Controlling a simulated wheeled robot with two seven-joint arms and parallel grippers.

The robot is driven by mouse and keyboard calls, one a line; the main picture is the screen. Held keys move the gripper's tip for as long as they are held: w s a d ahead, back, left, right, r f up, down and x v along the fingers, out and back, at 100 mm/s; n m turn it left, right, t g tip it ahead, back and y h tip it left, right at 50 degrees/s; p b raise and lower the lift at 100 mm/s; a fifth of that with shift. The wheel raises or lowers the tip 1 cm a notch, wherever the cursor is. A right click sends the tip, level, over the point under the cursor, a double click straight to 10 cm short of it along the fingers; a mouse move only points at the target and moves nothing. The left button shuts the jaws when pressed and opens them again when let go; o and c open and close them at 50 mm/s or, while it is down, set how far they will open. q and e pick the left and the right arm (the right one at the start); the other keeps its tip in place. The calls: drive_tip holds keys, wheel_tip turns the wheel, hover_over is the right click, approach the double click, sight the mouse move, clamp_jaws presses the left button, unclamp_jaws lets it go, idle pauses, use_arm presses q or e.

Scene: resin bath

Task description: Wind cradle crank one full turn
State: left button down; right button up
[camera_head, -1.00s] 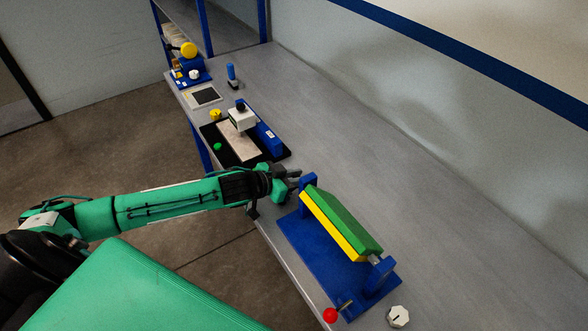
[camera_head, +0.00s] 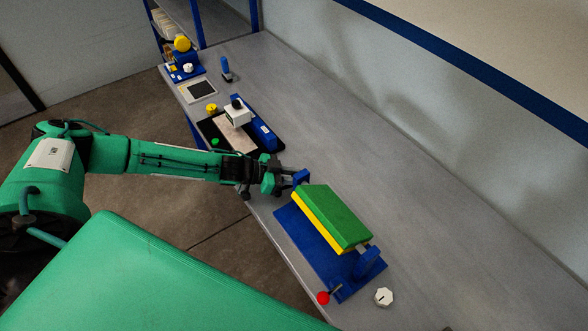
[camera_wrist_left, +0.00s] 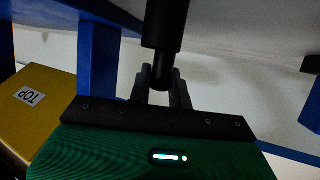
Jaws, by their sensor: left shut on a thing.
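The cradle has a blue base (camera_head: 308,238) with a blue upright at each end. Its block, with a broad green face (camera_head: 335,216) and a narrow yellow face (camera_head: 318,222), hangs tilted between them. In the left wrist view, the yellow side with a TOP label (camera_wrist_left: 30,97) shows at left. My left gripper (camera_head: 283,181) is at the far upright (camera_head: 301,177). In the left wrist view, the gripper (camera_wrist_left: 165,85) is shut on the black crank handle (camera_wrist_left: 166,35). The crank's arm is hidden in the head view. My right gripper is not in view.
A red knob (camera_head: 323,297) is at the cradle's near end, with a white dial (camera_head: 384,297) beside it. Beyond my gripper stands a black tray (camera_head: 270,153) with a white-and-blue device. The grey bench (camera_head: 345,140) is clear toward the wall.

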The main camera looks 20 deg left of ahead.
use_arm(q)
drive_tip(key=shift+s+d+r+m+g+h+p, duration=0.1)
drive_tip(key=shift+s+d+m+g+h+p, duration=0.05)
drive_tip(key=shift+m+g+h+p, duration=0.3)
drive_tip(key=shift+s+d+r+m+g+h+p, duration=0.15)
drive_tip(key=shift+m+g+h+p, duration=0.15)
drive_tip(key=shift+m+p, duration=0.2)
drive_tip(key=shift+s+f+g, duration=0.1)
drive_tip(key=shift+f+g, duration=0.05)
drive_tip(key=shift+g, duration=0.1)
drive_tip(key=shift+s+d+f+m, duration=0.1)
drive_tip(key=shift+m, duration=0.15)
drive_tip(key=c, duration=1.3)
unclamp_jaws()
drive_tip(key=shift+g+p, duration=0.3)
drive_tip(key=shift+p, duration=0.1)
